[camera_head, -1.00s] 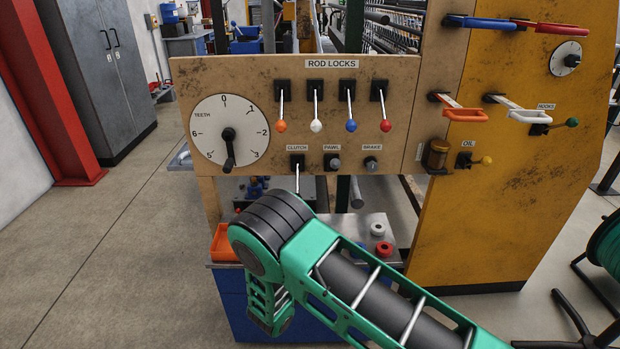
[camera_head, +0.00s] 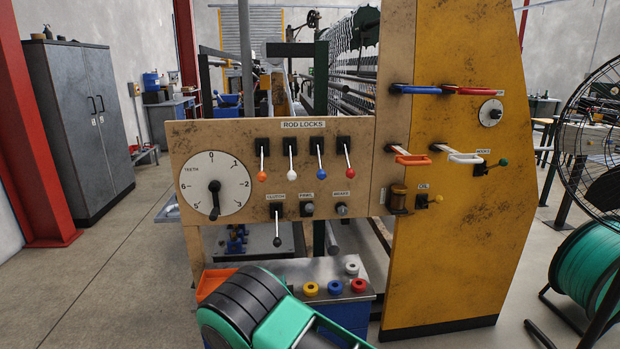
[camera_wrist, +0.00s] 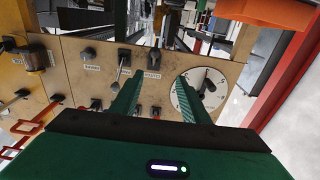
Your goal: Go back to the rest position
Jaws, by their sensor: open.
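In the wrist view my gripper (camera_wrist: 158,82) is open, its two green fingers apart with nothing between them. The fingers point towards the tan control panel, which looks turned over in this view; I cannot tell the gap to it. In the head view my green and black arm (camera_head: 245,310) is folded low at the bottom edge, and the gripper itself is out of sight there. The panel (camera_head: 225,133) carries a teeth dial (camera_head: 215,185), several rod-lock levers with coloured knobs and a clutch lever (camera_head: 277,228) hanging down.
A low bench (camera_head: 300,268) below the panel holds coloured rings and an orange tray (camera_head: 213,281). The yellow machine side (camera_head: 455,240) stands right, with a fan (camera_head: 600,140) and green reel (camera_head: 588,262) beyond. Floor is clear at left, before a grey cabinet (camera_head: 82,130).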

